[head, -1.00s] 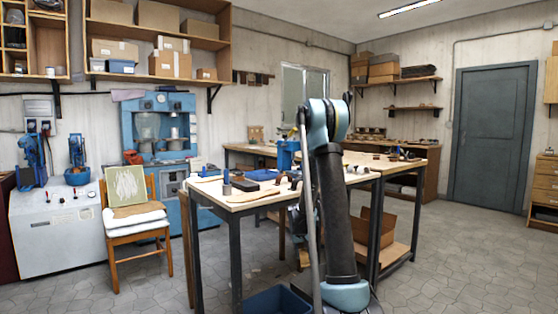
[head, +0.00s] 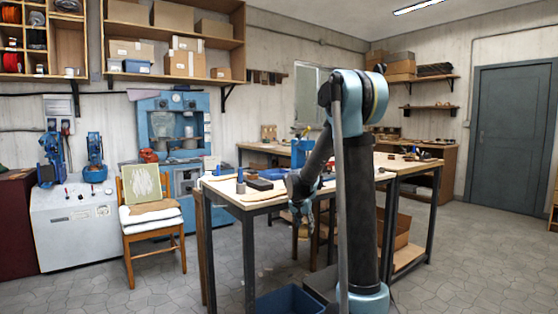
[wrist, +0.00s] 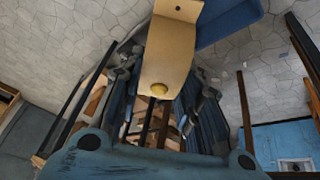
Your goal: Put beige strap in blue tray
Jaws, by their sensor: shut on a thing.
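The beige strap (wrist: 168,50) is a broad, slightly bent piece with a small hole near its far end and a yellowish round spot nearer me. In the wrist view my gripper (wrist: 160,95) is shut on it, with dark fingers on both sides. In the head view my gripper (head: 303,212) hangs off the near side of the workbench, below the top; the strap is too small to make out there. A blue tray (head: 290,302) sits on the floor, partly cut off by the bottom edge. A blue surface, likely this tray (wrist: 230,24), shows beyond the strap.
The workbench (head: 262,203) carries a flat blue item (head: 273,174), a dark block and small tools. Its dark legs stand near my gripper. A chair (head: 150,212) with cushions stands at the left. Tiled floor is clear at the right.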

